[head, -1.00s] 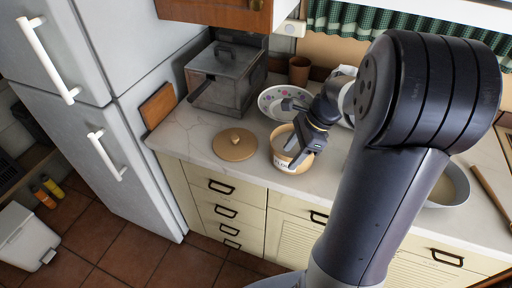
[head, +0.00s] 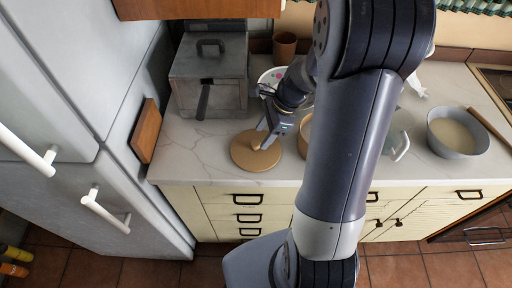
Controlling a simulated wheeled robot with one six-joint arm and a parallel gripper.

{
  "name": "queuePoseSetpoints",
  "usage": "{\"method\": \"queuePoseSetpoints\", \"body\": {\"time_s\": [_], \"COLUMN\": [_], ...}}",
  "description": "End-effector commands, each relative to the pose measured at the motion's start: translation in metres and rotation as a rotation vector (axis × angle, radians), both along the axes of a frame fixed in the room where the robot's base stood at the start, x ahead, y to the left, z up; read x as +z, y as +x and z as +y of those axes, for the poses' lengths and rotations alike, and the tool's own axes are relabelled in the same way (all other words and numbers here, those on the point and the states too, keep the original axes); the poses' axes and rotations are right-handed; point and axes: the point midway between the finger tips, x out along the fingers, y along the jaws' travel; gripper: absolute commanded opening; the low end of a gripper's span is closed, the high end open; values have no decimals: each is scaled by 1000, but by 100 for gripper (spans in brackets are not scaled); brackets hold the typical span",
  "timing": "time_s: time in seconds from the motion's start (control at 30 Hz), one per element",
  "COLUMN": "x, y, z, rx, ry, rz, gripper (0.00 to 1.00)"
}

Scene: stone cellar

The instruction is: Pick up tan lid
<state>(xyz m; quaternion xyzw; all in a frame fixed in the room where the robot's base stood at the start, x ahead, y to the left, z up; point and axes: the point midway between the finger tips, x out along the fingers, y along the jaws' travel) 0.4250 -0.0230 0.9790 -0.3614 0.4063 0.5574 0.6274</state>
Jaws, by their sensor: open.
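The tan lid (head: 246,157) is round and flat with a small knob on top. It lies on the pale countertop near its front edge. My gripper (head: 264,140) is open at the lid's right side, with its fingers pointing down close to the knob. I cannot tell whether the fingers touch the knob. A tan pot (head: 304,132) stands just right of the lid, mostly hidden behind my arm.
A grey metal box (head: 210,80) stands behind the lid, and a wooden board (head: 145,131) leans at the fridge side. A patterned plate (head: 268,77), a brown cup (head: 284,47) and a grey bowl (head: 458,133) are also on the counter (head: 185,150).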

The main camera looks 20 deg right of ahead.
Motion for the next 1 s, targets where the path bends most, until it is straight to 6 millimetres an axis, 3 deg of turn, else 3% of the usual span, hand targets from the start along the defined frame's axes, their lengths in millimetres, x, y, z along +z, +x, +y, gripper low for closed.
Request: {"method": "queuePoseSetpoints", "body": {"time_s": [0.23, 0.53, 1.0], "x": [-29, -32, -32], "y": [-1, -1, -1], "z": [17, 19, 18], "rx": [0, 0, 0], "ry": [1, 0, 0], "rz": [2, 0, 0], "gripper": [51, 51, 12]}}
